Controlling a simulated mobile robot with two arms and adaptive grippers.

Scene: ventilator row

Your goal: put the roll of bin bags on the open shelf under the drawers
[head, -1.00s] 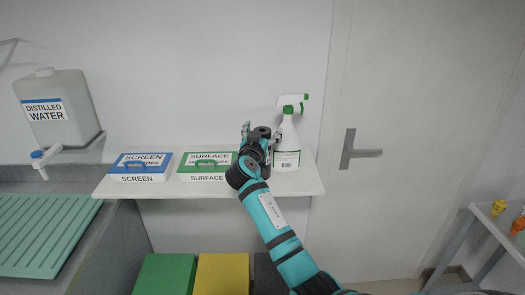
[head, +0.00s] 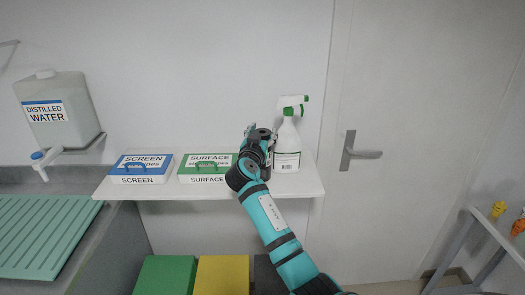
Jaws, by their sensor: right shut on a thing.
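My right gripper (head: 262,133) is over the white wall shelf, just left of the spray bottle. It is shut on a small dark rounded thing between its fingers, which looks like the roll of bin bags (head: 263,132). The roll is mostly hidden by the fingers and wrist, so I cannot tell whether it still touches the shelf. The drawers and the open shelf under them do not show. My left gripper is out of view.
The white wall shelf (head: 285,186) bears a spray bottle (head: 287,150), a green-lidded surface wipes box (head: 208,166) and a blue-lidded screen wipes box (head: 140,168). A distilled water container (head: 75,105) stands left. Green (head: 165,275) and yellow (head: 222,275) bins stand below. A door is right.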

